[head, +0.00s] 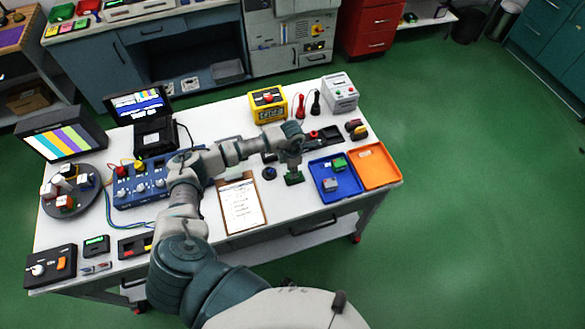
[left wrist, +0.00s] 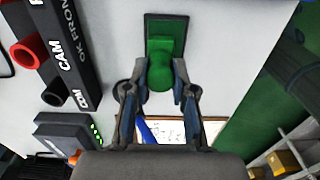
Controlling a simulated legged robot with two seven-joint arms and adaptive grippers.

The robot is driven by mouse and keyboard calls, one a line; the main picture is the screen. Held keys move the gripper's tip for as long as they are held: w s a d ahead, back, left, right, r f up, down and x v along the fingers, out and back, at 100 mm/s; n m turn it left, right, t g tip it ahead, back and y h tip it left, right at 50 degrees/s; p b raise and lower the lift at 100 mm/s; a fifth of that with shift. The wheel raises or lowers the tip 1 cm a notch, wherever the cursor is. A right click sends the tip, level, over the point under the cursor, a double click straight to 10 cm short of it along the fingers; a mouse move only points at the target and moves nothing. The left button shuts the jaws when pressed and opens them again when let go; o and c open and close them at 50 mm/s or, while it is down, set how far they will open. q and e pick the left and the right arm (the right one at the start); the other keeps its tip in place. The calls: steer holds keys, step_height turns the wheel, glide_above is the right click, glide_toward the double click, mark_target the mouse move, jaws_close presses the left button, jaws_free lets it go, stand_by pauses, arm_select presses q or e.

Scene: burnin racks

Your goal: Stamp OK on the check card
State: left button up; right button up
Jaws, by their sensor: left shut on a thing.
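The check card (head: 240,205) is a white printed sheet on a brown clipboard near the table's front edge. Part of a white printed sheet (left wrist: 175,130) also shows between my fingers at the bottom of the left wrist view. My left gripper (head: 293,160) is right of the card, over the white table, pointing down. It is shut on a green stamp (head: 293,178), whose rounded knob sits between the fingertips in the left wrist view (left wrist: 160,72). Whether the stamp's base touches the table is unclear. My right gripper is not in view.
A blue tray (head: 349,190) with small modules and an orange tray (head: 375,165) stand right of the gripper. A small round dark blue item (head: 269,173) lies between card and stamp. A blue panel with knobs (head: 140,184) is left. A yellow box (head: 267,105) stands behind.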

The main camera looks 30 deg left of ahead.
arm_select(q)
steer(key=shift+d+r, duration=0.1)
steer(key=shift+d, duration=0.4)
steer(key=shift+a, duration=0.1)
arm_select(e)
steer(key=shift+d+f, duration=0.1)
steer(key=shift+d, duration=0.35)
arm_select(q)
steer(key=shift+a+f, duration=0.2)
steer(key=shift+f, duration=0.05)
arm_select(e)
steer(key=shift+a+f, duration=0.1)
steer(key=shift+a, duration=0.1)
arm_select(q)
steer(key=shift+d+f+b, duration=0.15)
steer(key=shift+d+b, duration=0.05)
steer(key=shift+b, duration=0.15)
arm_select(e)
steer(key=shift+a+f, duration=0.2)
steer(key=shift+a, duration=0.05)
arm_select(q)
steer(key=shift+s+f, duration=0.1)
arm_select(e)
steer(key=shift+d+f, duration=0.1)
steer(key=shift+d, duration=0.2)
